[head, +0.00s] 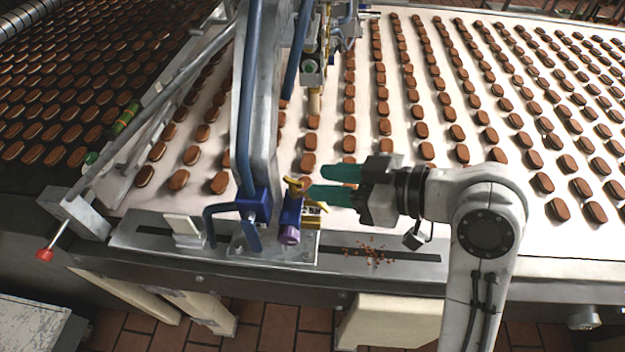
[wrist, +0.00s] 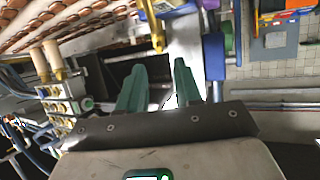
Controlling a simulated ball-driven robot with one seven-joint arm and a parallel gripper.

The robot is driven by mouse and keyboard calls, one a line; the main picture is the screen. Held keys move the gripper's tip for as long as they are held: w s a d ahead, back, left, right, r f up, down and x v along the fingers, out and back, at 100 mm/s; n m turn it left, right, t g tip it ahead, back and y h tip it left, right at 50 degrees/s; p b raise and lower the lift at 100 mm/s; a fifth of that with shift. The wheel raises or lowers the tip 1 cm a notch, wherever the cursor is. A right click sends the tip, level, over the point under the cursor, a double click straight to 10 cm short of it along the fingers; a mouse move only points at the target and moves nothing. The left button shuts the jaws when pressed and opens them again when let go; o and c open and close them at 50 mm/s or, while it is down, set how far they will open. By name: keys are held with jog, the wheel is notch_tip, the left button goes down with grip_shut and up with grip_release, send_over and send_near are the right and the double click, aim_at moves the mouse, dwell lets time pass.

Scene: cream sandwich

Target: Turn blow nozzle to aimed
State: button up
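A small blue fitting (head: 291,212) with a yellow nozzle-like piece (head: 294,187) on top and a purple knob (head: 290,237) below stands at the belt's front edge. I cannot tell for sure which part is the blow nozzle or which way it aims. My gripper (head: 313,181) reaches in from the right with its two green fingers apart and nothing seen between them. Its fingertips are just right of the yellow piece; contact cannot be told. In the wrist view, my gripper (wrist: 158,72) is open, and a yellow piece (wrist: 153,28) shows beyond the fingertips.
Rows of brown sandwich biscuits (head: 457,133) cover the white belt (head: 400,190). A grey upright bracket (head: 263,110) with blue hoses stands left of the fitting. Crumbs (head: 370,254) lie on the front rail (head: 405,257). A red-knobbed lever (head: 45,254) is at far left.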

jog(key=v, duration=0.6)
jog(key=shift+d+b, duration=0.2)
jog(key=shift+b, duration=0.15)
jog(key=shift+s, duration=0.1)
